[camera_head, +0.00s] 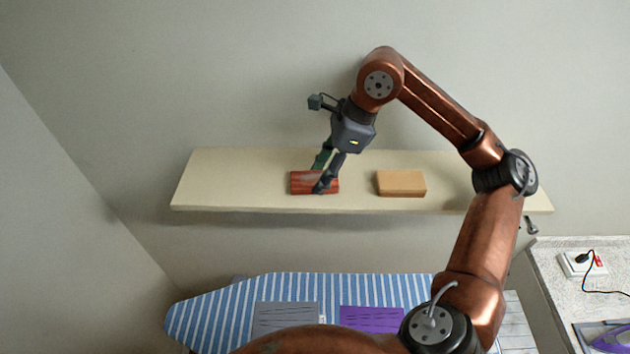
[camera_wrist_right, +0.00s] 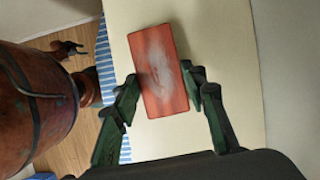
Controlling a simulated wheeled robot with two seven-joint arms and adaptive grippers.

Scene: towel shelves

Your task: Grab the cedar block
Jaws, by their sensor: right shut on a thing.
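The reddish block (camera_head: 300,186), which I take to be the cedar block, lies on the cream wall shelf (camera_head: 230,178), left of its middle. It shows in the right wrist view (camera_wrist_right: 157,70) as a red rectangle with a pale grey smear on top. My right gripper (camera_head: 321,176) reaches down to it from above. Its dark green fingers stand on either side of the block and are shut on it. In the head view the fingers hide part of the block. It appears to rest on the shelf. My left gripper is out of view.
A tan wooden block (camera_head: 401,184) lies on the shelf to the right, apart from the gripper. Below is a blue-striped ironing board (camera_head: 235,290) with a grey folded cloth (camera_head: 285,317) and a purple one (camera_head: 371,318). A counter with an iron (camera_head: 610,340) stands lower right.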

